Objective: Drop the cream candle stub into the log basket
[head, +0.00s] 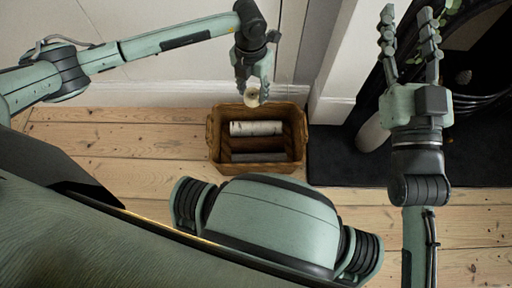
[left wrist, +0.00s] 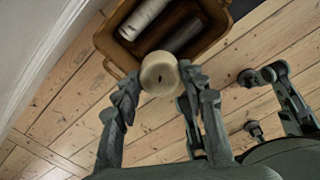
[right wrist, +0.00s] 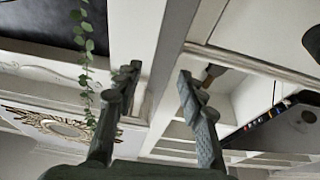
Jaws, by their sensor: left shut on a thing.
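The cream candle stub (left wrist: 159,73) is held between the fingertips of my left gripper (left wrist: 158,92), with its wick end facing the left wrist camera. In the head view the candle stub (head: 251,97) shows at the tips of my left gripper (head: 252,88), over the back edge of the log basket. The brown log basket (head: 214,150) stands on the floorboards with a birch log and darker logs inside. The basket (left wrist: 111,50) also shows beyond the candle in the left wrist view. My right gripper (head: 407,22) is raised at the right, open and empty; its fingers (right wrist: 158,82) stand apart.
A dark hearth slab (head: 335,160) lies right of the basket. A white wall with skirting (head: 150,92) runs behind the basket. A trailing green plant (right wrist: 85,40) hangs near my right gripper. Bare floorboards (head: 130,150) lie left of the basket.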

